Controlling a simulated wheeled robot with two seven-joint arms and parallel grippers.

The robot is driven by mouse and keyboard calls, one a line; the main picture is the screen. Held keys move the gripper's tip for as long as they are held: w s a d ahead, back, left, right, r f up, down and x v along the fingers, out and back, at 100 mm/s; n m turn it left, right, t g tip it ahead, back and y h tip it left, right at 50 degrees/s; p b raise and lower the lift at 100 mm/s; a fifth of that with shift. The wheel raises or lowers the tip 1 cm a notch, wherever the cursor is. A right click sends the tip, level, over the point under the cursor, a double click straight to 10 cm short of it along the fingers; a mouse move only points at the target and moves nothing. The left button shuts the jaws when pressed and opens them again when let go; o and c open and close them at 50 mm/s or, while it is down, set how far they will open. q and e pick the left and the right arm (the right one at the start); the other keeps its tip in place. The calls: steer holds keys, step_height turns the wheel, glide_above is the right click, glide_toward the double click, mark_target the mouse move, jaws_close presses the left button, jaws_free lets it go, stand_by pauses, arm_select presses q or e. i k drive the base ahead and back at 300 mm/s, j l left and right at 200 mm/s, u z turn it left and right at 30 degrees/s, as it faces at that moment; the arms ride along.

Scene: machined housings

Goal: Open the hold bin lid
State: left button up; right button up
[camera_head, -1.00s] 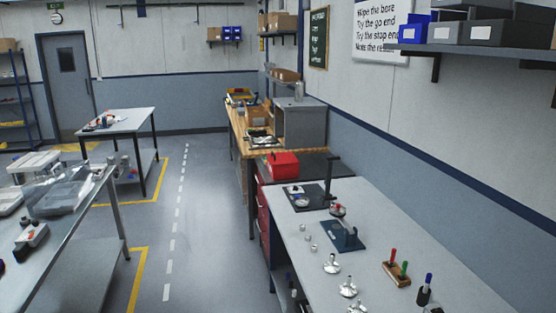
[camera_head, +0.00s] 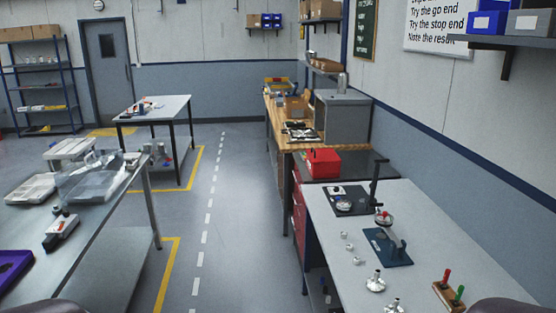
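A red box (camera_head: 323,162), which may be the hold bin, sits on a dark surface at the far end of the right workbench. It looks closed, but its lid is too small to make out clearly. Neither of my grippers is in view. Only dark rounded parts, apparently of my own arms, show at the bottom left and bottom right edges.
The right workbench (camera_head: 440,215) carries metal parts, a blue fixture (camera_head: 387,246) and a dark stand (camera_head: 350,201). The left table (camera_head: 110,225) holds a clear container (camera_head: 95,180) and a purple tray (camera_head: 12,268). The floor aisle (camera_head: 235,220) between is clear.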

mark_target(320, 155)
steer(key=i+j+u, duration=0.2)
steer(key=i, duration=2.05)
steer(key=i+j+z, duration=0.1)
steer(key=i+z, duration=0.35)
steer(key=i+j+z, duration=0.35)
steer(key=i+z, duration=0.15)
steer(key=i+j+z, duration=0.9)
steer(key=j, duration=0.2)
steer(key=i+j+z, duration=0.15)
steer(key=j+z, duration=0.35)
steer(key=j, duration=0.15)
